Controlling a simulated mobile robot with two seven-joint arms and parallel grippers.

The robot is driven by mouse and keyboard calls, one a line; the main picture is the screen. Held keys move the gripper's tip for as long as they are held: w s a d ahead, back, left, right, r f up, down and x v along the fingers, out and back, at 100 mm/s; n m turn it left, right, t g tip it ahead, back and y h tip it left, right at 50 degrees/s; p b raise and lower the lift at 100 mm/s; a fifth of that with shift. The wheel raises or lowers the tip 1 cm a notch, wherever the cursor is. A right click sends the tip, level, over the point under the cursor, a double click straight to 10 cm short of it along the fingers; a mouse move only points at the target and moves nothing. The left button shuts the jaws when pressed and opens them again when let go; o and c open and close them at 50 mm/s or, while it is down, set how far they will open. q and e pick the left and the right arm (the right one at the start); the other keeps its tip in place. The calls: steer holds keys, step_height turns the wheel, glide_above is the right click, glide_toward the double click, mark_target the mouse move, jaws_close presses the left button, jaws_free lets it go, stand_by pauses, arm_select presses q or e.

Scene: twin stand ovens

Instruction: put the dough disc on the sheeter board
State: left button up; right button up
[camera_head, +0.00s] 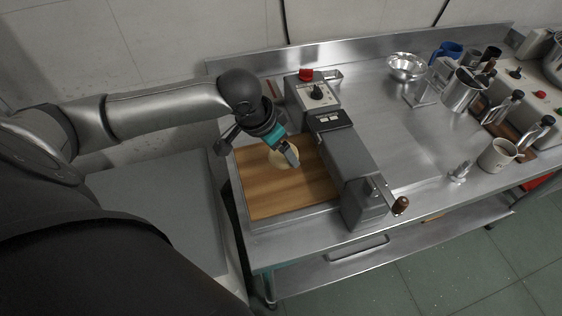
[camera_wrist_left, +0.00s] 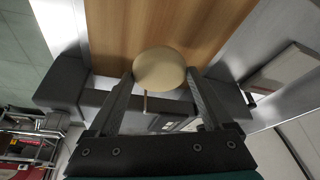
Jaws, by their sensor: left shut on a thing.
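The pale round dough disc (camera_head: 277,161) is over the wooden sheeter board (camera_head: 268,197), towards its back part. In the left wrist view the disc (camera_wrist_left: 160,66) sits between the two fingertips of my left gripper (camera_wrist_left: 159,76), with the wood grain of the board (camera_wrist_left: 225,22) behind it. My left gripper (camera_head: 291,156) is shut on the disc and hides part of it in the head view. I cannot tell whether the disc touches the board. My right gripper is in neither view.
The grey sheeter machine (camera_head: 345,155) stands along the board's right side, with a crank handle (camera_head: 399,204) at its front. A metal bowl (camera_head: 406,67), a white mug (camera_head: 497,155) and several utensils stand further right. Steel counter between them is mostly bare.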

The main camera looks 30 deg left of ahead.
mark_target(278, 158)
arm_select(q)
step_height(278, 158, down, 4)
steer(key=shift+f+b, duration=0.1)
steer(key=shift+b, duration=0.55)
steer(key=shift+f, duration=0.1)
steer(key=shift+f, duration=0.15)
steer(key=o, duration=1.2)
steer(key=p+v, duration=0.3)
steer(key=v, duration=0.9)
